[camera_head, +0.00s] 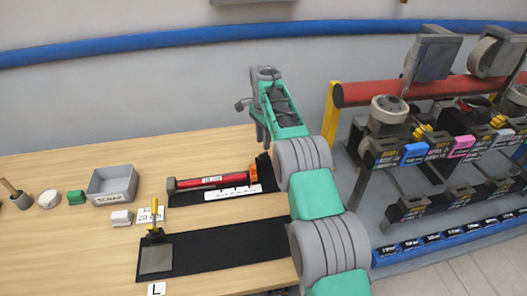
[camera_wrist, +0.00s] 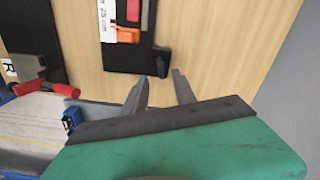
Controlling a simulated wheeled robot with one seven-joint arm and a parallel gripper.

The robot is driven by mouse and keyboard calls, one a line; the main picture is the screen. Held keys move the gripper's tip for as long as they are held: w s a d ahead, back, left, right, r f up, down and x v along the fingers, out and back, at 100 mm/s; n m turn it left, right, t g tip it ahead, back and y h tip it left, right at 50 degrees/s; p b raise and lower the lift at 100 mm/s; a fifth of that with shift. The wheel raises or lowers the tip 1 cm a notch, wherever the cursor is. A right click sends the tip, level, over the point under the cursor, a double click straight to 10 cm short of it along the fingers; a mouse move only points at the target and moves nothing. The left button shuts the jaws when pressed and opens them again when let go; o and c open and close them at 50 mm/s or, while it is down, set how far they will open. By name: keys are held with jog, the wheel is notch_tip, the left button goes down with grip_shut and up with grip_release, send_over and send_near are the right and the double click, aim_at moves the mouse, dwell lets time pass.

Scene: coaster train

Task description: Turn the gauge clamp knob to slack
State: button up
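The gauge on the bench is a dark strip with a red bar (camera_head: 215,182), a white scale and an orange block (camera_head: 254,173) at its right end. The orange block also shows in the wrist view (camera_wrist: 127,35). A black upright piece (camera_wrist: 160,62) stands at the strip's end; it looks like the clamp knob, but its setting cannot be read. It also shows in the head view (camera_head: 263,163). My gripper (camera_wrist: 162,86) is open and empty, its fingertips apart and near the black piece. In the head view my gripper (camera_head: 262,138) hangs above the gauge's right end.
A second dark strip (camera_head: 215,247) with a yellow-handled clamp (camera_head: 154,220) lies in front. A red-handled clamp (camera_wrist: 60,89) is left in the wrist view. A grey scrap bin (camera_head: 112,185) stands left.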

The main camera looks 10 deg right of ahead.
aim_at(263, 157)
notch_tip(263, 157, down, 6)
jog(key=shift+r+p, duration=0.1)
jog(key=shift+p, duration=0.55)
jog(key=shift+c, duration=0.5)
grip_shut()
